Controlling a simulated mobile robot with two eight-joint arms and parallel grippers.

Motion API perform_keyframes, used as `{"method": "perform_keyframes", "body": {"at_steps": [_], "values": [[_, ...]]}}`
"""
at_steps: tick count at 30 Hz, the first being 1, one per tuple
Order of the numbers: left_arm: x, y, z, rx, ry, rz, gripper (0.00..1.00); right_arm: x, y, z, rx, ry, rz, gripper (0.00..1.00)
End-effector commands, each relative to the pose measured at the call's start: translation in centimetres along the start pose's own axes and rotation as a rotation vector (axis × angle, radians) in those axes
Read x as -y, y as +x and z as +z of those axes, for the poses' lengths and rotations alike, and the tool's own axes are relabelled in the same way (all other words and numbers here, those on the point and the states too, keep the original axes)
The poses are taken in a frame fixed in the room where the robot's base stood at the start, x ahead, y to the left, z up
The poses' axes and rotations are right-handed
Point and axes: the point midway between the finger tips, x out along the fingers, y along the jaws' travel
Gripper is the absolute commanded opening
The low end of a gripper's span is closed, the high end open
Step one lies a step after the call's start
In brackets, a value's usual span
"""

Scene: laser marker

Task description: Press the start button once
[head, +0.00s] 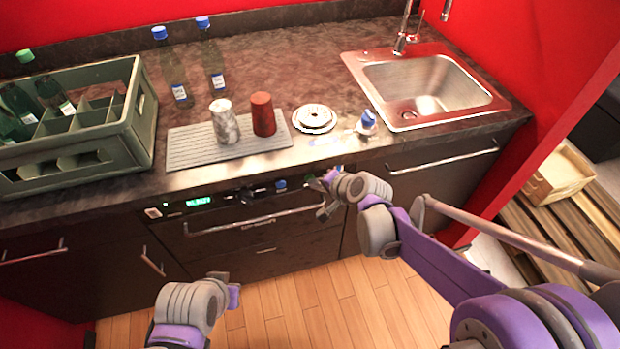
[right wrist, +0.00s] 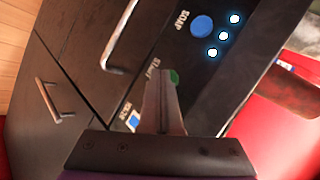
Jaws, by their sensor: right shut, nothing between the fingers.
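The green start button (right wrist: 174,77) sits beside the START label on the dark control panel in the right wrist view, partly covered by my right gripper's fingers. My right gripper (right wrist: 164,73) is shut and empty, its tips over the edge of the button; I cannot tell whether they touch it.
A blue SOAP button (right wrist: 202,25) and three lit dots are on the panel. A handle (head: 255,220) runs below the panel. The counter above holds a bottle crate (head: 140,115), cups, plates and a sink (head: 428,85).

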Motion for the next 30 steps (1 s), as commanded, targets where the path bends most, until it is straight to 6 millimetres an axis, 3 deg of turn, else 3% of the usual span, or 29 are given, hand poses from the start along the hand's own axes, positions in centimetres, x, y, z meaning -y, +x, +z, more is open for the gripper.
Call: {"method": "perform_keyframes", "body": {"at_steps": [30], "values": [[0.0,0.0,0.0,0.0,0.0,0.0,0.0,-0.7,-1.0,0.7,-0.001,0.0,0.0,0.0]]}}
